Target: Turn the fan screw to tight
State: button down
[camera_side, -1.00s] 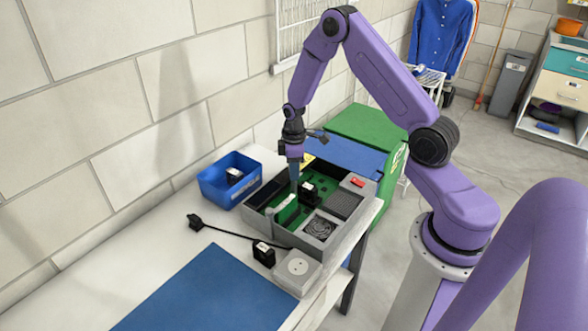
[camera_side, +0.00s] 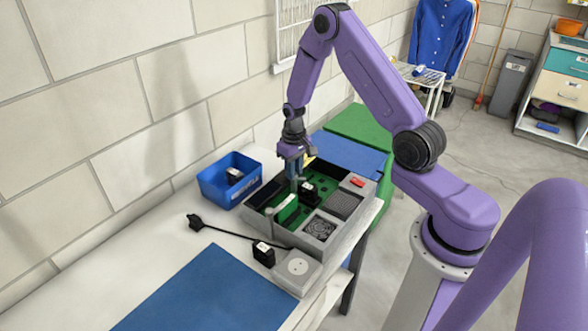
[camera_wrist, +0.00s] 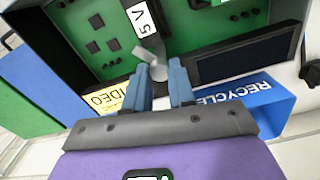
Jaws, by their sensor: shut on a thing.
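My gripper (camera_side: 294,184) points down into the open grey case (camera_side: 283,236), over its green circuit board (camera_side: 311,200). In the wrist view, the blue fingers (camera_wrist: 160,72) close around a light grey piece (camera_wrist: 148,56) with a round base and a bar. It may be the screw; the fingers partly hide it, and I cannot read its turn angle. A black block with a white "5 V" label (camera_wrist: 145,17) is close beyond it. The fan (camera_side: 320,229) sits under a square grille at the case's front right, apart from my gripper.
A blue bin (camera_side: 222,192) stands left of the case. A black plug with a cable (camera_side: 196,222), a black block (camera_side: 263,254) and a grey box with a round dial (camera_side: 298,270) lie in front. A blue mat (camera_side: 205,297) covers the bench nearer the camera.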

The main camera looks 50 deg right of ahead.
jog(key=m, duration=0.6)
jog(key=shift+m, duration=0.3)
dwell(0.5)
jog(key=c, duration=0.9)
grip_release()
jog(key=shift+c, duration=0.2)
jog(key=shift+r, duration=0.1)
notch_tip(320, 180, up, 17)
jog(key=shift+r, duration=0.15)
